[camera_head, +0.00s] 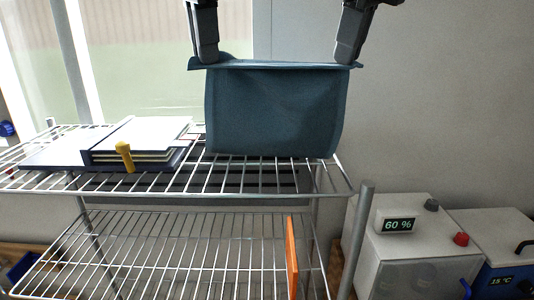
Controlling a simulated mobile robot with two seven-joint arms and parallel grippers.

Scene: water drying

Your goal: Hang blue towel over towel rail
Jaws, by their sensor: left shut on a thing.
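The blue towel (275,112) hangs spread out at the top middle, its upper edge nearly level and its body falling in front of the back of the wire rack. My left gripper (207,58) is shut on the towel near its upper left corner. My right gripper (346,58) is at the upper right corner and appears shut on it, as that corner is held up level with the left. The lower edge of the towel overlaps the rack's top shelf in the view; I cannot tell whether they touch. I cannot make out a towel rail with certainty.
A wire rack (170,250) has two shelves. Flat white boards (140,133) and a yellow-handled tool (124,157) lie on its upper left. An orange panel (292,258) stands on the lower shelf. A grey post (356,240) rises beside a white device (410,245) reading 60 %.

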